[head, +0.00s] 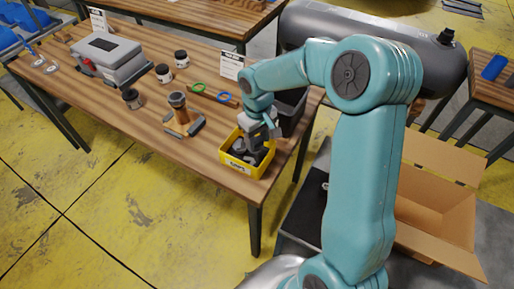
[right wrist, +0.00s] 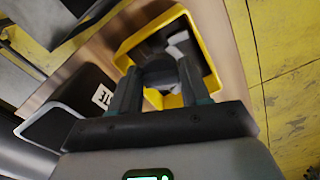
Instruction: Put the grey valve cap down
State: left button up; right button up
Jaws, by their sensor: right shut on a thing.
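My right gripper (head: 258,144) points down into the yellow bin (head: 238,168) at the near right corner of the wooden table. In the right wrist view, the gripper (right wrist: 160,82) is shut on the grey valve cap (right wrist: 159,72), a dark rounded piece between the two fingers. The yellow bin (right wrist: 206,42) surrounds the fingertips in that view, with other dark and grey pieces in it. I cannot tell whether the cap touches them. In the head view the cap is hard to tell from the bin's dark contents. My left gripper is not in view.
A dark bin (head: 290,108) stands right beside the yellow bin. An open cardboard box (head: 440,205) stands on the right.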

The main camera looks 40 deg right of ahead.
aim_at(257, 157)
notch_tip(257, 157, down, 5)
jog(key=shift+f, duration=0.1)
dwell(0.3)
jog(key=shift+f+b, duration=0.25)
jog(key=shift+b, duration=0.1)
jog(key=o, duration=1)
jog(key=shift+r, duration=0.1)
